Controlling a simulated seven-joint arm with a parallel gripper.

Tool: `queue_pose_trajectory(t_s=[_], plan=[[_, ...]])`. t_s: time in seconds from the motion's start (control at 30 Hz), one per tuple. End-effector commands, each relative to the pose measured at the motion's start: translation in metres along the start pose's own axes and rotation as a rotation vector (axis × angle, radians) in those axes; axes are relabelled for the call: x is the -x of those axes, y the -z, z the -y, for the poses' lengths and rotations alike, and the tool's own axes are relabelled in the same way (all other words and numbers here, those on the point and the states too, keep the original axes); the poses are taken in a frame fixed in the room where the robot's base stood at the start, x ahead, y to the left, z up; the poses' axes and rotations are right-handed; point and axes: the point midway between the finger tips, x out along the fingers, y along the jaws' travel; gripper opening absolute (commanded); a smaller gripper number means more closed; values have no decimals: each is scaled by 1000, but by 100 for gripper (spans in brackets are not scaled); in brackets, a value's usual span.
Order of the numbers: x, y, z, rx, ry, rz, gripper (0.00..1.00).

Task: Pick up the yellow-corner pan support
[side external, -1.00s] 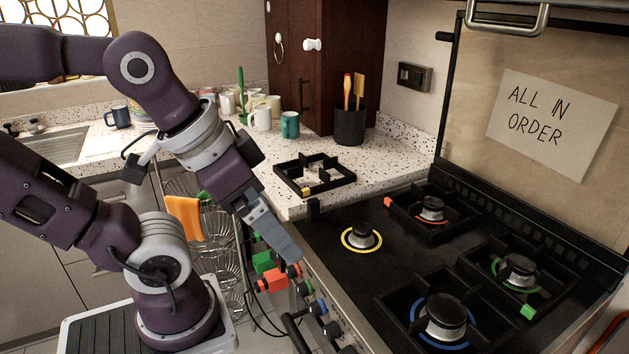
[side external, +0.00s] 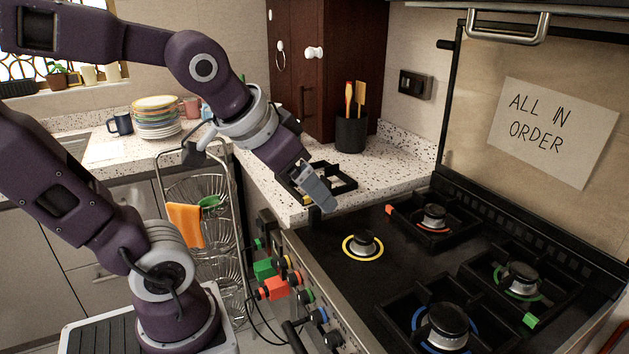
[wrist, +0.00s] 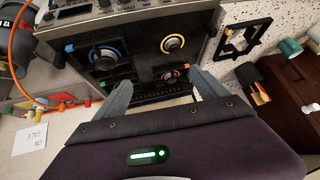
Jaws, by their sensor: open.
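The yellow-corner pan support (side external: 348,184) is a black square frame lying on the speckled counter behind the stove's left end. My gripper (side external: 325,203) is in front of it in the side view and hides part of it, with a yellow corner showing just left of the fingers. In the wrist view the support (wrist: 226,48) lies at the upper right, outside the fingers. My gripper (wrist: 162,88) is open and empty there. The bare burner with the yellow ring (side external: 363,245) is to the right of my gripper in the side view.
Pan supports with red, green and blue marks sit on the stove's other burners (side external: 434,217). A black utensil pot (side external: 351,133) stands behind the support. A dish rack (side external: 203,215) with an orange cloth stands below the counter. A note (side external: 553,131) hangs on the wall.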

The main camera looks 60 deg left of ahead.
Motion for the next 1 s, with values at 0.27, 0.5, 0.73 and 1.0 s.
queue_pose_trajectory(t_s=[0.27,0.5,0.73,1.0], plan=[[-159,147,224,-7,306,-340,83],[-270,57,312,-25,33,-498,83],[-290,8,307,22,-135,-554,83],[-336,38,300,20,-136,-555,83]])
